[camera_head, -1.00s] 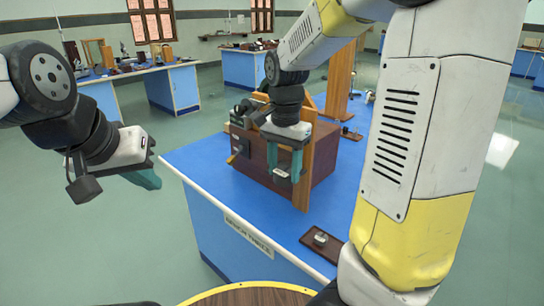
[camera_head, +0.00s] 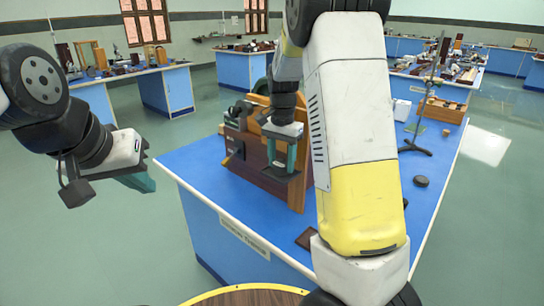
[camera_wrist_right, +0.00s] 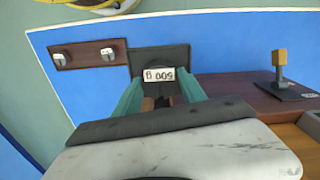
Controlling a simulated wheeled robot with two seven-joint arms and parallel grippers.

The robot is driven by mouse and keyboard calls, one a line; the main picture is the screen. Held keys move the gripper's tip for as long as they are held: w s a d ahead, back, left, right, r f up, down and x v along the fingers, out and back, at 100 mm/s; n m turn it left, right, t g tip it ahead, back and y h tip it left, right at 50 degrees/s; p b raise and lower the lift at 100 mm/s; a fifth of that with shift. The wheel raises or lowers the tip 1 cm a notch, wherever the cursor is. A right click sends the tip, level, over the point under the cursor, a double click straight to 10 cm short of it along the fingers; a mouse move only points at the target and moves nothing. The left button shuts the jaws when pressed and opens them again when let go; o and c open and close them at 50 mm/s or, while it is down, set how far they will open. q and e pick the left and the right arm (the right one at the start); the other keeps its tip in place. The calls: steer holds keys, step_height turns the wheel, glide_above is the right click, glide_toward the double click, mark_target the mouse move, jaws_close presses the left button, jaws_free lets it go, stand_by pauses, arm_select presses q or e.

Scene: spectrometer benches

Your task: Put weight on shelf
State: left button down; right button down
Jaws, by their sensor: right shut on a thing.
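My right gripper (camera_head: 280,170) hangs in front of the reddish-brown wooden box on the bench. In the right wrist view its teal fingers (camera_wrist_right: 162,98) are closed around a dark weight (camera_wrist_right: 178,55) with a white "500 g" label. The weight is small and mostly hidden in the head view. My left gripper (camera_head: 138,182) is off to the left over the floor, beside the bench; whether its jaws are open is unclear. I cannot tell which surface is the shelf.
The blue bench top (camera_head: 195,160) is bare left of the wooden box (camera_head: 262,178).

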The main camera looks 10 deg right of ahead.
mark_target(282, 163)
steer(key=shift+f, duration=0.15)
steer(key=c, duration=0.7)
jaws_free()
steer(key=shift+o, duration=0.2)
step_height(282, 163, up, 12)
steer(key=s+a+r+n+t+y, duration=0.1)
steer(key=s+n+t, duration=0.5)
steer(key=s, duration=1.8)
steer(key=a+n+y, duration=0.1)
steer(key=n, duration=0.2)
steer(key=shift+s+r, duration=0.15)
steer(key=shift+r, duration=0.1)
steer(key=shift+a, duration=0.1)
